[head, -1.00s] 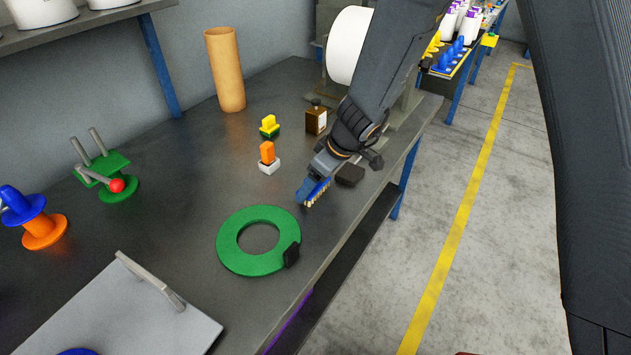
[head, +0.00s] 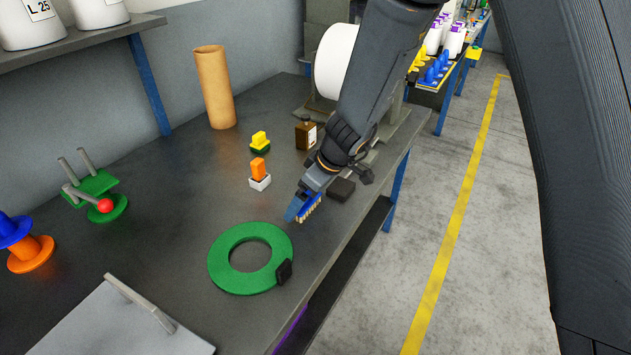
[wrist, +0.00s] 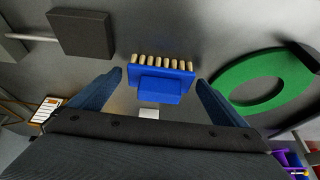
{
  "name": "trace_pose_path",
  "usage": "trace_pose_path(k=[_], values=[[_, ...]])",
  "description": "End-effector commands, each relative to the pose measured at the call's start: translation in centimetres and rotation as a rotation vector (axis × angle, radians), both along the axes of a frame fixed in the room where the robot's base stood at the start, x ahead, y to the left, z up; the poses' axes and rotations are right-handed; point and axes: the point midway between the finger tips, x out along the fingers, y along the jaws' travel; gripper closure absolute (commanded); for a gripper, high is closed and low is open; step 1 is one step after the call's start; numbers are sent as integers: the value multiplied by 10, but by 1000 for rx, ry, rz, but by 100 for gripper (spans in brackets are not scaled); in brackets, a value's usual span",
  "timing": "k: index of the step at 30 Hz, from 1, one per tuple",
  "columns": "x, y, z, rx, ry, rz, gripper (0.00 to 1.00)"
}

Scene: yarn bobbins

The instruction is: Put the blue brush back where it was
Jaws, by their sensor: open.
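The blue brush (head: 311,206) with pale bristles is on the dark table near its front edge, right of the green ring. In the wrist view the blue brush (wrist: 160,82) lies between my fingertips, with a gap on each side. My gripper (head: 299,207) reaches down over it and partly covers it in the head view. In the wrist view my gripper (wrist: 160,82) has its two blue fingers spread apart, holding nothing.
A green ring (head: 222,268) with a black block lies to the left. A dark block (head: 341,189) sits just right of the brush. Orange-and-white (head: 259,176) and yellow-and-green (head: 259,143) pieces and a brown bottle (head: 305,134) stand behind.

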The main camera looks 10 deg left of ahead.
Motion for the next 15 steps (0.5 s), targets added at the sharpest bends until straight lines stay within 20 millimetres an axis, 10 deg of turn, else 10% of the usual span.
trace_pose_path(k=[15], values=[[-12,-34,83,2,-5,1,4]])
